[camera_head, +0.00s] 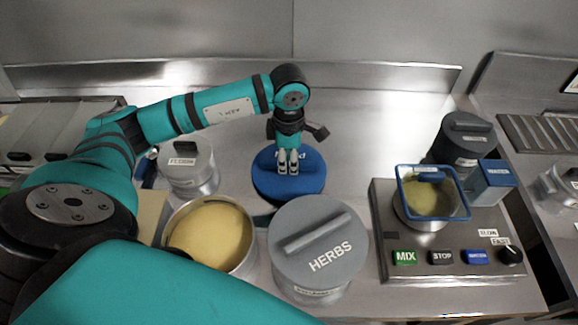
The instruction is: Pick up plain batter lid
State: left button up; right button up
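What is under the lid is mostly hidden. My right gripper is out of view.
An open pot of yellow contents (210,234) and a pot with a grey HERBS lid (345,255) stand in front. A mixing station (455,268) with a blue-rimmed basket (431,185) stands right. The counter behind is clear.

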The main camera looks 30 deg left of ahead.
pick_arm(q)
grip_shut()
